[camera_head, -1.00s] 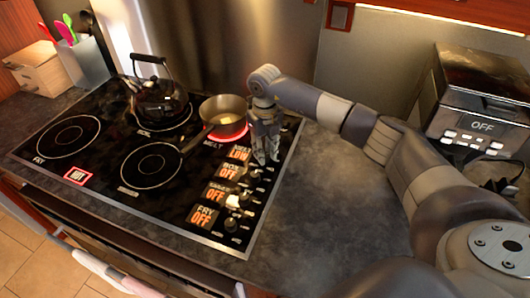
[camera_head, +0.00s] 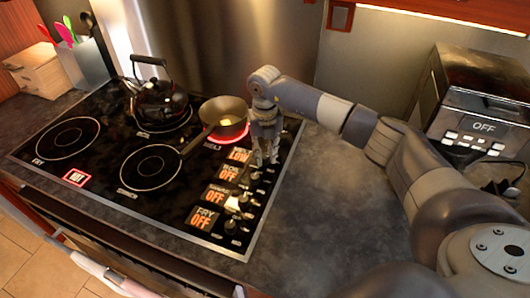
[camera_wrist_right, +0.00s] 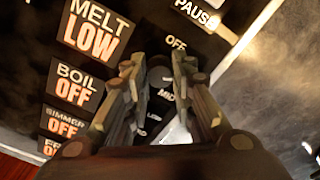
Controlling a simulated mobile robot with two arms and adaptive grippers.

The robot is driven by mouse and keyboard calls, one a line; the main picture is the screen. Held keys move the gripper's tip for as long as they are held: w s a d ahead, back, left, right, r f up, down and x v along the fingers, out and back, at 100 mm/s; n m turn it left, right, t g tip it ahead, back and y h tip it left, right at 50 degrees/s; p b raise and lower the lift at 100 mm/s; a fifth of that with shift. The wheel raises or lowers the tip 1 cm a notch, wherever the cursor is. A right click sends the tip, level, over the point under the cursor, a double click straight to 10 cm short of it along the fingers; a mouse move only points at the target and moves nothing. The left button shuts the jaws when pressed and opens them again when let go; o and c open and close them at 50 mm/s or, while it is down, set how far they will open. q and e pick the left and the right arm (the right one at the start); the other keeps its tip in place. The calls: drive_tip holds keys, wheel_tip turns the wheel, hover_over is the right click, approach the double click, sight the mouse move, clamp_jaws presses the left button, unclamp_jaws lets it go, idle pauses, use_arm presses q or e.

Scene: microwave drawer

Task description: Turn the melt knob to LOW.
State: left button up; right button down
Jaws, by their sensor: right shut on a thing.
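The cooktop's control panel has a column of knobs on its right side. My right gripper (camera_head: 265,156) reaches down over the far end of that column, where the melt knob is. In the right wrist view the melt knob (camera_wrist_right: 158,76) sits between the two fingers, mostly hidden, and the gripper is shut on it. The melt display (camera_wrist_right: 92,36) reads LOW beside it. In the head view the display (camera_head: 239,155) is partly covered by the gripper. My left gripper is not in view.
The burner under the saucepan (camera_head: 222,116) glows red. A black kettle (camera_head: 160,103) stands on the back burner. The boil, simmer and fry displays read OFF. Bare grey counter (camera_head: 320,200) lies right of the cooktop, with a microwave (camera_head: 485,95) farther right.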

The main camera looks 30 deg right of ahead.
sight(265, 156)
drive_tip(key=c, duration=1.3)
unclamp_jaws()
drive_tip(key=shift+c, duration=0.2)
drive_tip(key=shift+r, duration=0.1)
wheel_tip(265, 156, up, 12)
